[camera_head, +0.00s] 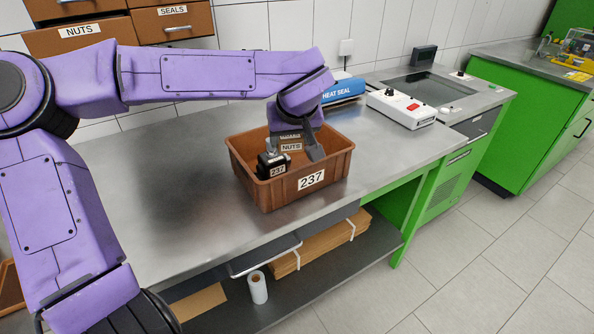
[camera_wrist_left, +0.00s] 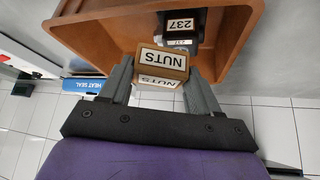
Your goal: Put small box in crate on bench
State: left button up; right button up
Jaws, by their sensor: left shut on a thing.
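The small box (camera_head: 291,147) is brown cardboard with a white NUTS label. My left gripper (camera_head: 297,148) is shut on it, with a finger on either side, and reaches down into the crate from above. In the left wrist view the box (camera_wrist_left: 161,64) sits between the fingers of the gripper (camera_wrist_left: 160,78). The brown crate (camera_head: 332,167), labelled 237, stands on the metal bench (camera_head: 172,188). I cannot tell whether the box touches the crate floor. My right gripper is not in view.
A black part (camera_head: 268,159) with a 237 label is in the crate, left of the small box; it also shows in the left wrist view (camera_wrist_left: 183,22). A blue heat sealer (camera_head: 342,91) and a white device (camera_head: 402,108) stand behind the crate. The bench left of the crate is clear.

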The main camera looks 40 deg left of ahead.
aim_at(299, 136)
pick_arm(q)
jog(key=w, duration=0.1)
jog(key=w+f+b, duration=0.2)
jog(key=shift+w+a, duration=0.25)
jog(key=w+f, duration=0.2)
jog(key=w+a+f, duration=0.1)
jog(key=w+f, duration=0.1)
jog(key=w, duration=0.1)
jog(key=w+f, duration=0.2)
jog(key=w, duration=0.1)
jog(key=shift+w+a+f, duration=0.15)
jog(key=shift+a+f, duration=0.1)
jog(key=shift+a, duration=0.05)
jog(key=shift+w+f, duration=0.2)
jog(key=f, duration=0.3)
jog(key=shift+w+f+b, duration=0.25)
jog(key=shift+f+b, duration=0.05)
jog(key=shift+f, duration=0.05)
jog(key=o, duration=0.8)
